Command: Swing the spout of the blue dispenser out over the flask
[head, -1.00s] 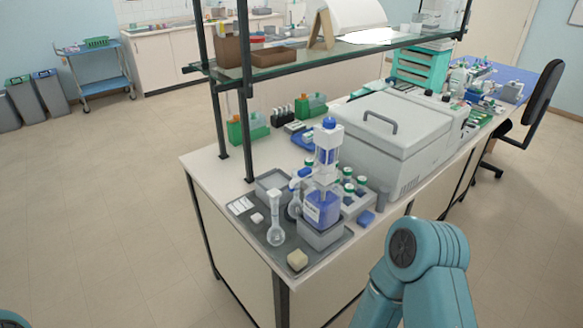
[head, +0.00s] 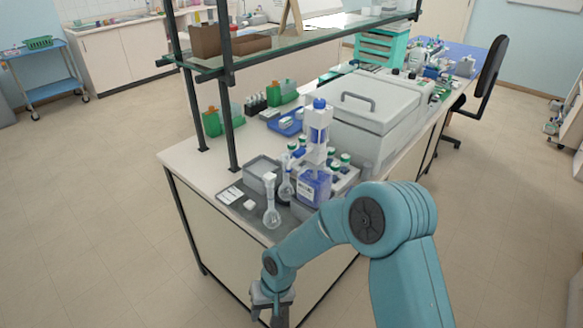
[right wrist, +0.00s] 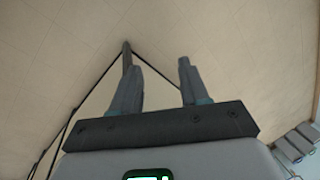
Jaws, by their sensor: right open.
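The blue dispenser stands on the near end of the bench in the head view, a blue bottle (head: 313,188) with a tall white and blue pump head (head: 318,135). Its spout is small and hard to make out, on the left side of the head. A clear long-necked flask (head: 271,216) stands upright to the left of the bottle, and a second flask (head: 286,188) is close behind it. My right gripper (head: 271,308) is low in front of the bench end, apart from both. The right wrist view shows its two fingers (right wrist: 157,68) spread and empty. My left gripper is not in view.
A grey tray (head: 238,206) lies under the flask, with a grey bin (head: 261,168) behind. Capped bottles (head: 345,160) crowd behind the dispenser, near a large grey lidded machine (head: 375,115). Shelf posts (head: 229,120) rise at the left. Floor is open left of the bench.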

